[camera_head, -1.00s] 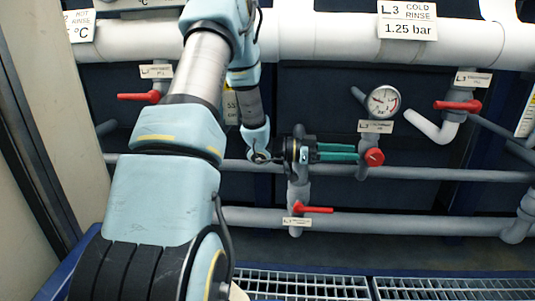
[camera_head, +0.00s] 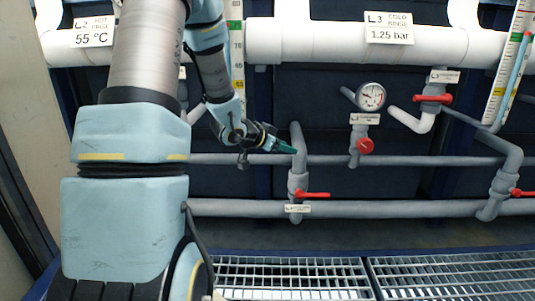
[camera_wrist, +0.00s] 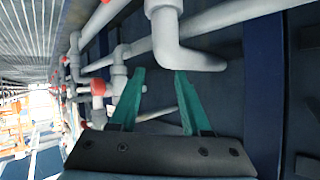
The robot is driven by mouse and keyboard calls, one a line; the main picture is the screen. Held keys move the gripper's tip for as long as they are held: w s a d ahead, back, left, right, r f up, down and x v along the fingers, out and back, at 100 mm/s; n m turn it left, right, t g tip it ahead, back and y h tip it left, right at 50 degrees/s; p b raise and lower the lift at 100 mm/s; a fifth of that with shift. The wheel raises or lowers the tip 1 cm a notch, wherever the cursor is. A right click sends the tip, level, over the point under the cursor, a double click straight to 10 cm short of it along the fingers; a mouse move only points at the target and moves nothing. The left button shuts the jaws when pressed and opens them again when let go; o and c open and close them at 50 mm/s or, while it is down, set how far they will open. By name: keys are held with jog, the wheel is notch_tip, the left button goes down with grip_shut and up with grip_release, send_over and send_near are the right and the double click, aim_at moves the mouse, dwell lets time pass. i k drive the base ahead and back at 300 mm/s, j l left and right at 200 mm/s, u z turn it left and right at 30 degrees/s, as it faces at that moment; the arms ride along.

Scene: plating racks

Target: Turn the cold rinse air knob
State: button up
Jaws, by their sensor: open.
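The round red knob (camera_head: 365,146) sits on a short grey stub under the pressure gauge (camera_head: 371,97) in the head view. A small label (camera_head: 364,119), too small to read, is between them. My gripper (camera_head: 293,149) is to the left of the knob, clearly apart from it, with teal fingers pointing right near a vertical grey pipe. In the wrist view my gripper (camera_wrist: 160,72) has its two fingers spread with nothing held between them. Several red parts show left of the fingers there; I cannot tell for certain which is the knob.
A red lever (camera_head: 312,194) is below my gripper, and another red lever (camera_head: 432,98) is right of the gauge. A white sign (camera_head: 389,28) reads cold rinse, 1.25 bar. Grey pipes run across behind. Metal gratings (camera_head: 290,275) lie below.

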aim_at(366, 145)
jog(key=i+l+u, duration=0.15)
jog(key=u, duration=0.3)
jog(key=i+l+u, duration=0.1)
jog(key=l+u, duration=0.15)
jog(key=u, duration=0.25)
